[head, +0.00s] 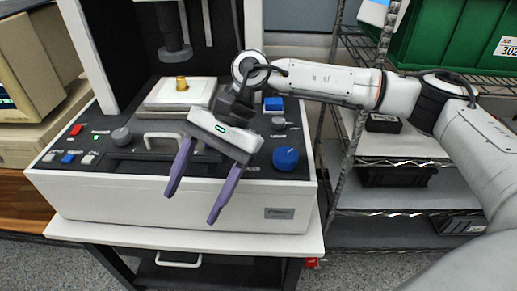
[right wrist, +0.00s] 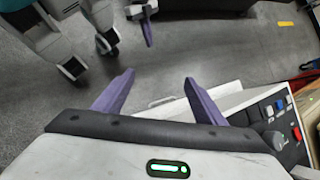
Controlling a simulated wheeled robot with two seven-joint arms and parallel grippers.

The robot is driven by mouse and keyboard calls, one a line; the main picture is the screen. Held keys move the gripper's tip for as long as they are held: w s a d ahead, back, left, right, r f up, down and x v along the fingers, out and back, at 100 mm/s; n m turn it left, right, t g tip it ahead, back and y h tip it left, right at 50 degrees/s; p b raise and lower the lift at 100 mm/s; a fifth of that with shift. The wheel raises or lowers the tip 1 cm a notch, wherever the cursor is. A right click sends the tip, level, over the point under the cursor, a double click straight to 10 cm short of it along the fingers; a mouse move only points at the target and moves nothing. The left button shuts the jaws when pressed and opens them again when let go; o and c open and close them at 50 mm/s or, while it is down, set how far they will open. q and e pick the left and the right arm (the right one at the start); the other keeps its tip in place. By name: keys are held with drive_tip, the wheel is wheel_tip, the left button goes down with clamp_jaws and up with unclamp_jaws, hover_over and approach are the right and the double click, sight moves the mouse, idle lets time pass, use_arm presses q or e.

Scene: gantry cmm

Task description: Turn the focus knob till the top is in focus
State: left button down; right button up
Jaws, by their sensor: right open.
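A large blue knob (head: 286,159) stands at the front right of the measuring machine's dark control deck. Smaller grey knobs sit at the left (head: 122,136) and back right (head: 278,123). The labels are too small to read, so I cannot tell which is the focus knob. A gold-coloured part (head: 182,83) stands on the white stage (head: 165,95) below the dark lens (head: 177,52). My right gripper (head: 191,206) is open and empty, its purple fingers reaching over the machine's front edge, left of the blue knob. My left gripper (right wrist: 148,30) shows only partly in the right wrist view.
A beige computer monitor (head: 38,65) stands at the left. A wire shelf (head: 400,145) with dark bins and a green crate (head: 455,35) is at the right. Red (head: 76,130) and blue (head: 68,158) buttons sit on the deck. Open floor lies in front.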

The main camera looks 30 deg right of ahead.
drive_tip(key=w+d+r+n+t+h, duration=0.1)
drive_tip(key=w+d+r+h, duration=0.1)
drive_tip(key=d, duration=0.4)
drive_tip(key=w+d+r+n+t+h, duration=0.1)
drive_tip(key=w+d+h, duration=0.1)
drive_tip(key=d, duration=0.5)
drive_tip(key=h, duration=0.4)
approach(286, 153)
drive_tip(key=shift+n+t, duration=0.3)
drive_tip(key=shift+n, duration=0.1)
drive_tip(key=f, duration=0.8)
drive_tip(key=shift+s+d+f+p, duration=0.1)
drive_tip(key=shift+s+f+p, duration=0.2)
drive_tip(key=shift+p, duration=0.05)
drive_tip(key=c, duration=1)
